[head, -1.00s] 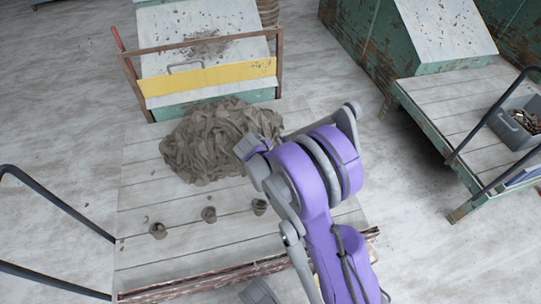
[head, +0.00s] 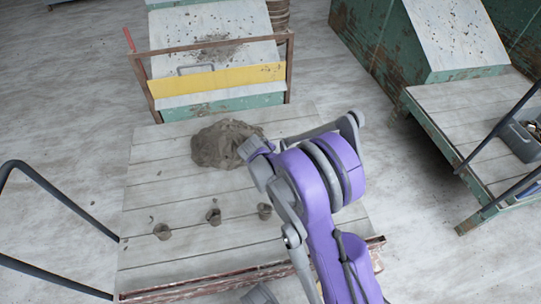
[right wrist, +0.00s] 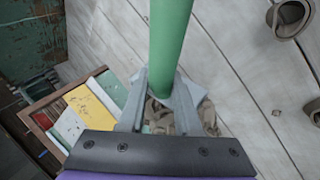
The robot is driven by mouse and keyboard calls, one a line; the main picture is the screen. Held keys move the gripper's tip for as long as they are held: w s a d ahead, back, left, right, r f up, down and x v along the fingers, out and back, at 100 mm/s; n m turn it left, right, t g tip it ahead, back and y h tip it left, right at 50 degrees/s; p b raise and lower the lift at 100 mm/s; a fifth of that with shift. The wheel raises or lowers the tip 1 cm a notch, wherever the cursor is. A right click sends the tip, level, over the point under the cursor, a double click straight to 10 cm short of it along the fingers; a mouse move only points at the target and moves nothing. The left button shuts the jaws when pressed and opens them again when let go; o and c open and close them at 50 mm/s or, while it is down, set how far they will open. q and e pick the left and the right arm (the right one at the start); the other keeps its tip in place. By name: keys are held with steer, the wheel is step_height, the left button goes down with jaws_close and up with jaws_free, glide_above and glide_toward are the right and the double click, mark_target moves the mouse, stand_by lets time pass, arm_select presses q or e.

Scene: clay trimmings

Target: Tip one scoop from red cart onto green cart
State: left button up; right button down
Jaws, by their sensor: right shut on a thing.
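The red cart (head: 150,255) has a pale plank top and a worn red front edge. A grey-brown clay heap (head: 222,145) lies towards its far side. The green cart (head: 455,105) stands at the right, with planks and a chipped green edge. My right arm reaches over the red cart; its gripper is hidden behind the purple links in the head view. In the right wrist view my right gripper (right wrist: 160,98) is shut on a green handle (right wrist: 170,40), which looks like the scoop's. The scoop's head is not visible, so its load cannot be told. My left gripper is not in view.
Small cup-like clay pieces (head: 214,216) stand in a row on the red cart's near half. A grey bin (head: 520,140) sits on the green cart near a dark rail. A yellow-barred frame (head: 215,80) stands behind the red cart. The green cart's planks left of the bin are clear.

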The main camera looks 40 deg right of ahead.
step_height(320, 180, up, 12)
steer(key=t+p, duration=0.1)
steer(key=p, duration=0.6)
steer(key=shift+t, duration=0.3)
stand_by(0.4)
stand_by(0.4)
